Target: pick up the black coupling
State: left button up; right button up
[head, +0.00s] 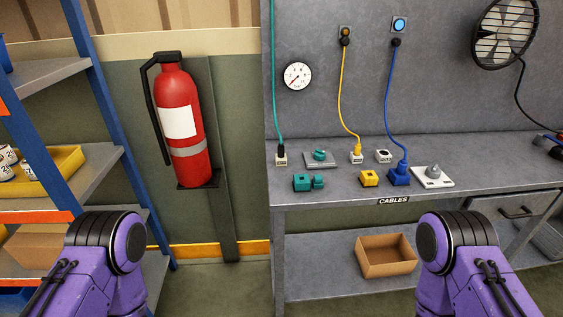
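I cannot make out a black coupling with certainty in the head view. A small dark object lies at the right edge of the grey bench (330,199), cut off by the frame, and I cannot tell what it is. Small connectors stand on the bench: teal ones (302,182), a yellow one (369,178), and a blue plug (399,175) on a blue cable. Only purple links of my two arms show at the bottom left and bottom right. Both grippers are outside the view.
A red fire extinguisher (181,125) hangs left of the bench. A shelf rack with a yellow tray (67,165) stands at the far left. An open cardboard box (387,256) sits on the bench's lower shelf. A fan (504,33) is at the upper right.

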aim_at(280, 147)
jog(key=z, duration=0.05)
jog(key=k, duration=0.2)
jog(key=u, duration=0.95)
jog(key=i, duration=0.65)
jog(key=z, duration=0.3)
